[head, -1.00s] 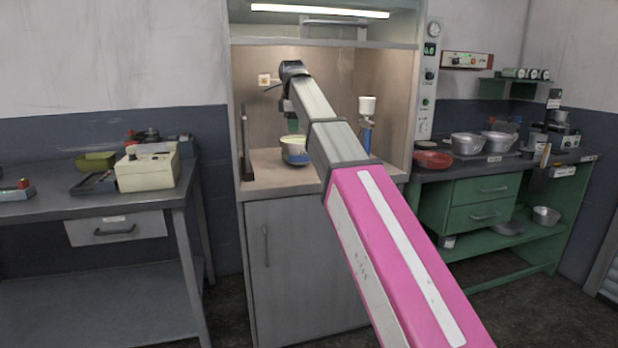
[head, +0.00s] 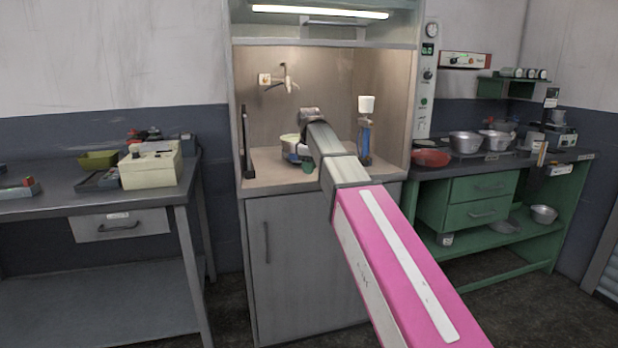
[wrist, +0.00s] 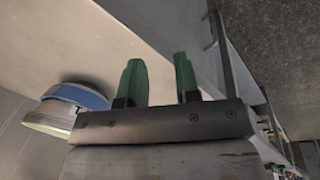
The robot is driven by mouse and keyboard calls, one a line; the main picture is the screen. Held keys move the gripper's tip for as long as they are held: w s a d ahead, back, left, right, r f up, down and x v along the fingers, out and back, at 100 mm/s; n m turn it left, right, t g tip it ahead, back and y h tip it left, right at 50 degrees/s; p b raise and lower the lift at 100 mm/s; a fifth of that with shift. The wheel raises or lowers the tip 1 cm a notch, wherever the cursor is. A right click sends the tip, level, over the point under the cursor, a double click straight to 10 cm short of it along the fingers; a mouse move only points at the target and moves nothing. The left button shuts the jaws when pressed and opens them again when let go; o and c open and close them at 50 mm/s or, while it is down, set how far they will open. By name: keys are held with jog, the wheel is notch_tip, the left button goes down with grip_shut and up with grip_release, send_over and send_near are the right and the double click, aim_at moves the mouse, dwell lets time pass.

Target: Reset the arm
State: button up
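My gripper (wrist: 159,82) shows in the wrist view with its two green fingers apart and nothing between them. In the head view my gripper (head: 309,167) is mostly hidden behind my wrist; a green finger shows at the front of the fume cupboard, over the worktop edge. A pale pot with a blue band (head: 290,146) stands on the cupboard worktop just behind and left of my wrist, partly hidden by it. The pot also shows at the left of the wrist view (wrist: 78,96), apart from the fingers.
The fume cupboard (head: 262,182) has a tap on its back wall and a blue and white bottle (head: 365,135) at right. A grey table (head: 60,207) with a cream box stands left. A green bench (head: 480,188) with metal pans and a red bowl (head: 430,158) stands right.

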jog(key=s+d+f+m, duration=0.4)
jog(key=s+d+f, duration=0.2)
jog(key=f, duration=0.7)
jog(key=s+d+f+m+g, duration=0.1)
jog(key=s+d+f+m, duration=0.4)
jog(key=s+f, duration=0.5)
jog(key=s+d+f+m+g, duration=0.1)
jog(key=s+d+f+m, duration=0.4)
jog(key=f, duration=1.2)
jog(key=s+d, duration=0.2)
jog(key=s, duration=0.1)
jog(key=shift+d+f, duration=0.15)
jog(key=shift+d, duration=0.2)
jog(key=shift+s, duration=0.1)
